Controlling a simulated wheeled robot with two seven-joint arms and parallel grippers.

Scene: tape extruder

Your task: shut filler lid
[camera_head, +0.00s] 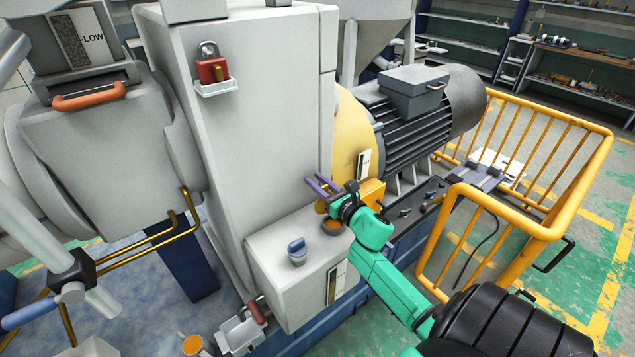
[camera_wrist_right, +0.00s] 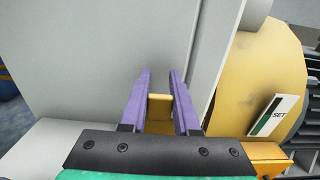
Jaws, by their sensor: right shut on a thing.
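The filler opening (camera_head: 334,227) shows as a round orange-brown mouth on top of the pale grey housing. A small yellow-orange lid (camera_head: 321,207) stands raised beside this mouth, not lying over it. My right gripper (camera_head: 315,181), with purple fingers, is shut on the lid. In the right wrist view, the lid (camera_wrist_right: 160,103) sits between the purple fingers of the gripper (camera_wrist_right: 161,73). The fingers hide part of the lid, and its hinge is not clear. My left gripper is not in view.
A tall grey cabinet wall (camera_head: 270,140) rises close behind the gripper. The yellow guard (camera_head: 345,135) and dark motor (camera_head: 425,110) are to the right, with yellow railings (camera_head: 560,225) beyond.

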